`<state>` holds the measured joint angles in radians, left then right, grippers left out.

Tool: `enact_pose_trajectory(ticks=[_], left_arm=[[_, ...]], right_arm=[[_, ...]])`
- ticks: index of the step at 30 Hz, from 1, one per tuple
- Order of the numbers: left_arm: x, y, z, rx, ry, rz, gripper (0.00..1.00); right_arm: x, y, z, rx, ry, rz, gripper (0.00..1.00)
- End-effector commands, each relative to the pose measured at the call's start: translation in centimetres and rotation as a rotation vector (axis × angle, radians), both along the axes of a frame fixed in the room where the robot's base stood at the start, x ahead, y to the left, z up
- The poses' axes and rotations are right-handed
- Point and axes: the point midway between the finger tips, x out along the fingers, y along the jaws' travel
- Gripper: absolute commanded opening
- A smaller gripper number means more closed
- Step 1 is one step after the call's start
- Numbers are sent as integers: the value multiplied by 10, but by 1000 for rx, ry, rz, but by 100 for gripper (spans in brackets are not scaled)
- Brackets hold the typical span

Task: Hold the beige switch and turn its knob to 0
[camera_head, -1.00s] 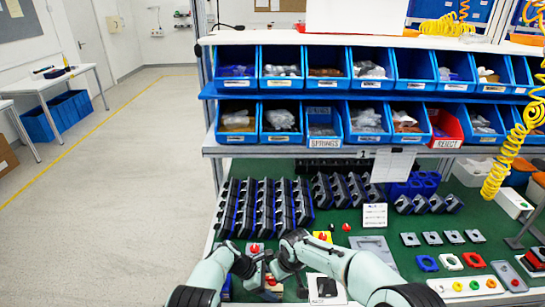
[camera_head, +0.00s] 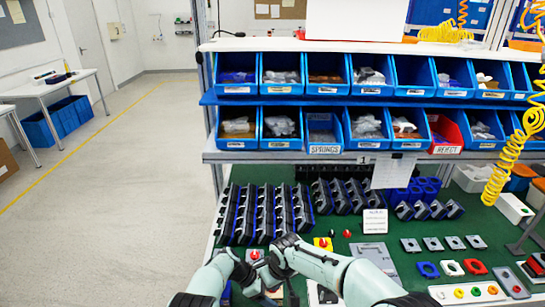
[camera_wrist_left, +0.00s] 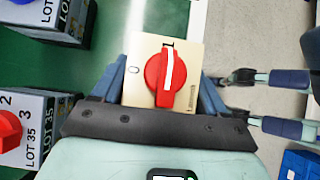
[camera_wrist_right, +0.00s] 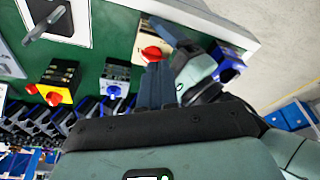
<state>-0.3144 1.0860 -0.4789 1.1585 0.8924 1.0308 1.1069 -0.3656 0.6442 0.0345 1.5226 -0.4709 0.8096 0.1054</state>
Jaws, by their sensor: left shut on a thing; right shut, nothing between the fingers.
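The beige switch (camera_wrist_left: 192,62) sits between the fingers of my left gripper (camera_wrist_left: 165,92), which is shut on its sides. Its red knob (camera_wrist_left: 167,77) faces the left wrist camera, and the white pointer line points up toward the "I" mark. The "0" mark is on the left of the switch face. In the head view, my left gripper (camera_head: 247,278) is low at the table's front. My right gripper (camera_wrist_right: 155,72) is shut and empty, with its fingertips close to the red knob (camera_wrist_right: 152,53) and partly covering it. I cannot tell whether they touch.
A grey switch with a red knob (camera_wrist_left: 8,130) and a switch with a blue knob (camera_wrist_right: 116,70) stand nearby. A yellow box with a red button (camera_wrist_right: 55,92) is further off. Rows of dark parts (camera_head: 265,210) stand behind the hands. Blue bins (camera_head: 325,75) fill the shelves above.

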Motion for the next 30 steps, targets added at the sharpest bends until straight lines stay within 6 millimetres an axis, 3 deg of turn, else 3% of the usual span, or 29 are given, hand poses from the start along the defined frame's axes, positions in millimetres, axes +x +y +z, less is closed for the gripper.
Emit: enact_pose_trajectory(ticks=[13, 30], left_arm=[[0, 0, 1, -1, -1, -1, 41], [0, 0, 1, -1, -1, -1, 41]], right_arm=[[0, 0, -53, -1, 3, 0, 0], [0, 0, -60, 0, 1, 0, 0]])
